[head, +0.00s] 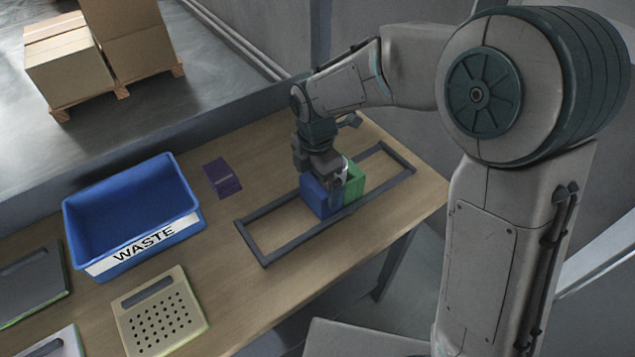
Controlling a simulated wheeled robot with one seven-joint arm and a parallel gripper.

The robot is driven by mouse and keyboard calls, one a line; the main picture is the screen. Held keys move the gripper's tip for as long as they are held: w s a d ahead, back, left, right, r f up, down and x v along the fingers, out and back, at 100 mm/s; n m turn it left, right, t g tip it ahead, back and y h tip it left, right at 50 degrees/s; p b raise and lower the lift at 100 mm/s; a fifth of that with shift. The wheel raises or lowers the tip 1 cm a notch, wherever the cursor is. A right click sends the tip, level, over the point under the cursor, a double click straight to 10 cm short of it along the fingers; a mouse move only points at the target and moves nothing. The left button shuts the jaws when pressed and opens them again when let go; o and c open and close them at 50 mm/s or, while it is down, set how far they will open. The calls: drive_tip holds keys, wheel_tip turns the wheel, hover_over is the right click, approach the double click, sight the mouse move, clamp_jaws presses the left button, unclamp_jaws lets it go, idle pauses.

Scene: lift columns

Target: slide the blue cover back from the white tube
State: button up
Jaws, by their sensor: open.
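The blue cover (315,196) is a block-like piece in a dark rectangular frame (265,244) on the wooden table. A green block (356,184) stands close against its right side. My gripper (335,181) points down over the place where the blue and green pieces meet, with its jaws open. Its fingers hide part of both pieces, and I cannot tell whether they touch the cover. I cannot make out the white tube for sure; a small pale patch shows near the fingertips.
A blue bin (190,222) marked WASTE stands to the left. A purple piece (222,178) lies between bin and frame. A beige perforated box (160,318) and grey panels (30,285) lie at the lower left. The table's front edge is close to the frame.

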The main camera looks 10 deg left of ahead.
drive_tip(key=shift+f, duration=1)
